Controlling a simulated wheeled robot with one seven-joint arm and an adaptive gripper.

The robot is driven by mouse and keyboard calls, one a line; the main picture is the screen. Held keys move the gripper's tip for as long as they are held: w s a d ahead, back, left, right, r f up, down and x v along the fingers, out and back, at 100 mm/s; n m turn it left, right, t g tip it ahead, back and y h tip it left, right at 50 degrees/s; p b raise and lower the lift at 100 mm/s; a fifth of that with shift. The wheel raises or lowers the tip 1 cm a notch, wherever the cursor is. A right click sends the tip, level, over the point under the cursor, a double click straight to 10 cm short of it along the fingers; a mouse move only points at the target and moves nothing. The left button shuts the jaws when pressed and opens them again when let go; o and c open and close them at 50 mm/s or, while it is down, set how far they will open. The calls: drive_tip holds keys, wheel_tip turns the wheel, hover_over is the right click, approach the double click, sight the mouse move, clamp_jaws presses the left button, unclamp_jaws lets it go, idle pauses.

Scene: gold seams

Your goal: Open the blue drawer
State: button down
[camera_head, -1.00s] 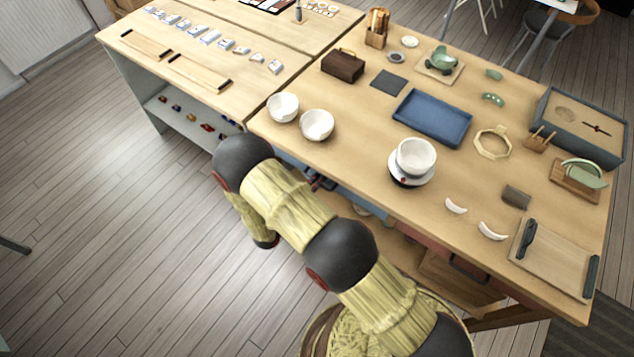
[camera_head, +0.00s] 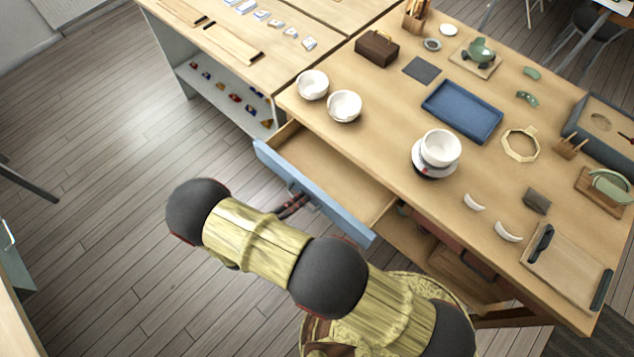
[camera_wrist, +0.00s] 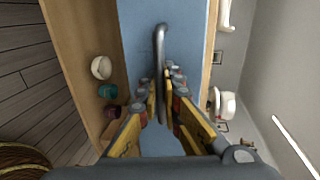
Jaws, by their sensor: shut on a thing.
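The blue drawer (camera_head: 335,209) stands well out from the table's long side in the head view, and its wooden inside shows empty where it is visible. Its blue front also shows in the wrist view (camera_wrist: 190,45). A dark metal bar handle (camera_wrist: 159,48) runs along that front. My gripper (camera_wrist: 165,95) is shut on the handle, with a finger on either side of the bar. In the head view my gripper (camera_head: 292,205) is small and partly hidden at the drawer front.
The wooden table (camera_head: 385,135) carries white bowls (camera_head: 344,105), a blue tray (camera_head: 462,111) and a cutting board (camera_head: 567,262). A second table (camera_head: 290,65) with an open shelf below stands to the left. The floor (camera_head: 110,170) left of the drawer is clear.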

drive_tip(key=f+v, duration=0.1)
drive_tip(key=v, duration=0.6)
drive_tip(key=shift+s+f, duration=0.2)
drive_tip(key=c, duration=2.2)
unclamp_jaws()
drive_tip(key=shift+a, duration=0.1)
drive_tip(key=shift+c, duration=0.2)
drive_tip(key=shift+r, duration=0.1)
